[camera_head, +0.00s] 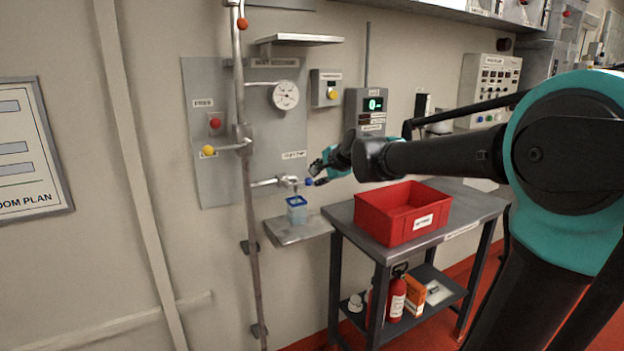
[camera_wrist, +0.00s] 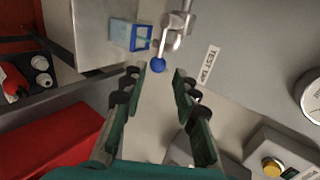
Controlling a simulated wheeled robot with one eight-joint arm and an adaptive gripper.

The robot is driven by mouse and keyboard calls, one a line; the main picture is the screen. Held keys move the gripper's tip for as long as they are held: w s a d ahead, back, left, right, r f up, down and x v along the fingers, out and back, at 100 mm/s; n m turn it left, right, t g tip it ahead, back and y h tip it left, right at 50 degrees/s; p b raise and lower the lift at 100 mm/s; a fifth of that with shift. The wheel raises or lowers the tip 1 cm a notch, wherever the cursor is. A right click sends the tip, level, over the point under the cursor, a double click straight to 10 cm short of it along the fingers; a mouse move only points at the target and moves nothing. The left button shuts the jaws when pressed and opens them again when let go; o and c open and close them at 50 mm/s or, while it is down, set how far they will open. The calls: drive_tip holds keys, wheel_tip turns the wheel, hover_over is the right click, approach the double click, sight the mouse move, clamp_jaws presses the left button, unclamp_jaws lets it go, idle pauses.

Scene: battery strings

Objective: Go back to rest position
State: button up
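My gripper (camera_head: 316,174) is at the wall panel, close to the test tap (camera_head: 290,181) with its blue knob. In the wrist view my gripper (camera_wrist: 158,75) is open, with nothing between its fingers. The tap's blue ball knob (camera_wrist: 158,65) lies just beyond the fingertips, nearer the left one; I cannot tell whether they touch. A clear beaker with a blue rim (camera_head: 297,213) stands upright on the small shelf under the spout. It also shows in the wrist view (camera_wrist: 122,34). My arm reaches in from the right.
A red bin (camera_head: 402,212) stands on the metal table (camera_head: 463,207) right of the tap. The small metal shelf (camera_head: 290,236) juts from the wall. A vertical pipe (camera_head: 249,200) with a yellow-knobbed lever (camera_head: 208,150) runs at left. A fire extinguisher (camera_head: 396,296) is below.

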drive_tip(key=shift+s+d+r, duration=0.2)
drive_tip(key=shift+s, duration=0.05)
drive_tip(key=s+d+f+n+g+h, duration=0.1)
drive_tip(key=s+d+f+n+h, duration=0.1)
drive_tip(key=s+d+f+n, duration=0.2)
drive_tip(key=s+d+f+n+g+h, duration=0.2)
drive_tip(key=s+d+f+n, duration=0.2)
drive_tip(key=s+d+f, duration=0.6)
drive_tip(key=s+d+f+n+g+h, duration=0.2)
drive_tip(key=s+d+f, duration=0.5)
drive_tip(key=s+f, duration=0.8)
drive_tip(key=shift+s+d+f+n, duration=0.35)
drive_tip(key=shift+s+n, duration=0.25)
drive_tip(key=shift+n, duration=0.3)
drive_tip(key=shift+c, duration=0.4)
